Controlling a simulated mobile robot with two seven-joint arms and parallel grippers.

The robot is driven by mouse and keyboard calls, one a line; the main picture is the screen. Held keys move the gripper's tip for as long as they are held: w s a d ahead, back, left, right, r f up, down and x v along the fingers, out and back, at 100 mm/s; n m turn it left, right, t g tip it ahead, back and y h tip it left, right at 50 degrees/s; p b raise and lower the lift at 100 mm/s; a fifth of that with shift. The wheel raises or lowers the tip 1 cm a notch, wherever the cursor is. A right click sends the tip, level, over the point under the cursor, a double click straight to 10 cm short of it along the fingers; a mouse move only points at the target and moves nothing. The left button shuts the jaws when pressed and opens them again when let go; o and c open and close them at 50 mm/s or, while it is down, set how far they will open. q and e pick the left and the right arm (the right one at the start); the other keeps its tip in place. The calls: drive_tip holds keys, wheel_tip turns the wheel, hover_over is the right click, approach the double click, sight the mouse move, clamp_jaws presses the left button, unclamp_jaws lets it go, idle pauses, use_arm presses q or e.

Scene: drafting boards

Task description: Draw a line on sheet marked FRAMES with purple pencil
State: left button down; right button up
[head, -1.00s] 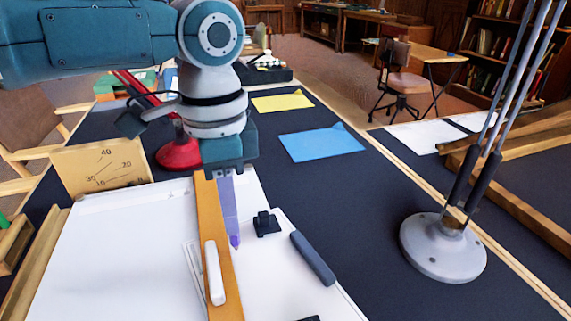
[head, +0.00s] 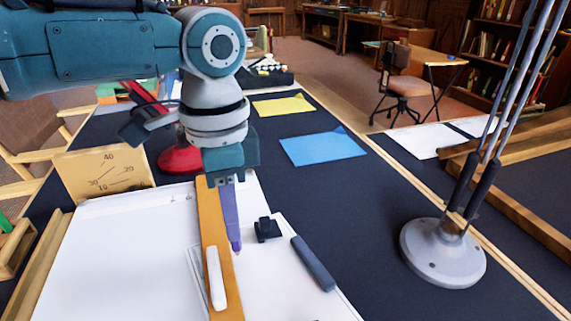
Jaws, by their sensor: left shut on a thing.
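My left gripper (head: 229,181) is shut on the purple pencil (head: 231,219), which points down with its tip near the white board surface. I cannot tell whether the tip touches it. A white sheet-covered board (head: 120,255) lies below, with more white surface to the right of the wooden bar. No marking that reads FRAMES is legible, so I cannot tell which sheet it is. My right gripper is not in view.
A wooden bar (head: 212,205) with a white handle (head: 215,278) lies just left of the pencil. A small black block (head: 267,229) and a dark grey bar (head: 313,264) lie to the right. A lamp base (head: 442,252) stands further right. Blue paper (head: 322,146) lies behind.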

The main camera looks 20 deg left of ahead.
use_arm(q)
drive_tip(key=shift+f+b, duration=0.35)
drive_tip(key=shift+f, duration=0.15)
idle(0.7)
drive_tip(key=shift+r, duration=0.1)
drive_tip(key=shift+s+d+p, duration=0.1)
drive_tip(key=shift+s+p, duration=0.1)
drive_tip(key=shift+p, duration=0.25)
drive_tip(key=shift+s+d+p, duration=0.15)
drive_tip(key=shift+s+p, duration=0.05)
drive_tip(key=shift+p, duration=0.15)
idle(0.3)
drive_tip(key=shift+s+d+p, duration=0.3)
drive_tip(key=shift+s+p, duration=0.15)
drive_tip(key=shift+p, duration=0.35)
drive_tip(key=shift+s+d, duration=0.1)
drive_tip(key=shift+s+p, duration=0.1)
drive_tip(key=shift+p, duration=0.25)
drive_tip(key=shift+s+d, duration=0.15)
